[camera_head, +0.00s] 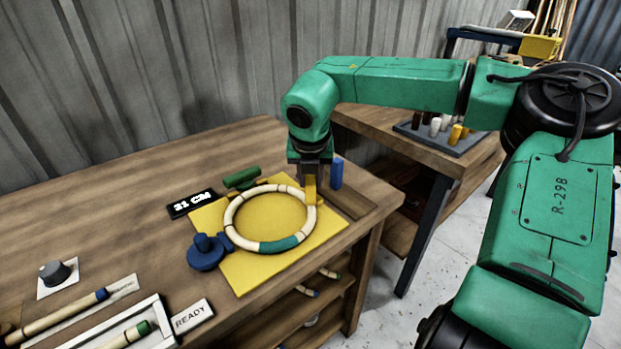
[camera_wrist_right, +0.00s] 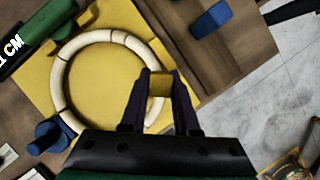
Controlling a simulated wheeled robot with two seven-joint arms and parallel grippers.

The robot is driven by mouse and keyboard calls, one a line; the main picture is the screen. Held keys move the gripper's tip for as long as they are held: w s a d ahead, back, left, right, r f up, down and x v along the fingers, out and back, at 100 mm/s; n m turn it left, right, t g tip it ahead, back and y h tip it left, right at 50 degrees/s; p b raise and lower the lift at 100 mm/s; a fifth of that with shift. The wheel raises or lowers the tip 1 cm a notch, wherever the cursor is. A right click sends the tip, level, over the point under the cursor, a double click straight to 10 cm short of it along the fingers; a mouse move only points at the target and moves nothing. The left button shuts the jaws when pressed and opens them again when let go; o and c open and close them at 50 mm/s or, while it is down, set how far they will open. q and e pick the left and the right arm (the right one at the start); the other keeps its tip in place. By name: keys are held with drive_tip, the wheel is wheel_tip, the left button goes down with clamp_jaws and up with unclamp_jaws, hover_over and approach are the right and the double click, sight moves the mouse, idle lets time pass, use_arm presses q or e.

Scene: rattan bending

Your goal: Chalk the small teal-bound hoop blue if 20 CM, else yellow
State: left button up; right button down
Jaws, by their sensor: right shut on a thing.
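The small hoop (camera_head: 235,207), pale rattan with a teal binding (camera_head: 279,244) at its near side, lies on a yellow board (camera_head: 240,277). It also shows in the right wrist view (camera_wrist_right: 62,73). A black display (camera_head: 191,204) beside the board reads 21 CM. My right gripper (camera_head: 311,178) is shut on a yellow chalk (camera_head: 311,190), also in the right wrist view (camera_wrist_right: 158,84). The chalk is over the hoop's right rim; I cannot tell whether it touches. My left gripper is not in view.
A blue clamp-like piece (camera_head: 205,254) and a green block (camera_head: 241,177) sit at the hoop's left and back. A READY sign (camera_head: 193,317), a grey knob (camera_head: 54,271) and a tray with rattan pieces (camera_head: 155,312) are at front left. The bench edge is near the board's right.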

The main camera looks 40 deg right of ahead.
drive_tip(key=shift+s+f, duration=0.1)
drive_tip(key=shift+r+p, duration=1.85)
drive_tip(key=shift+r, duration=1.75)
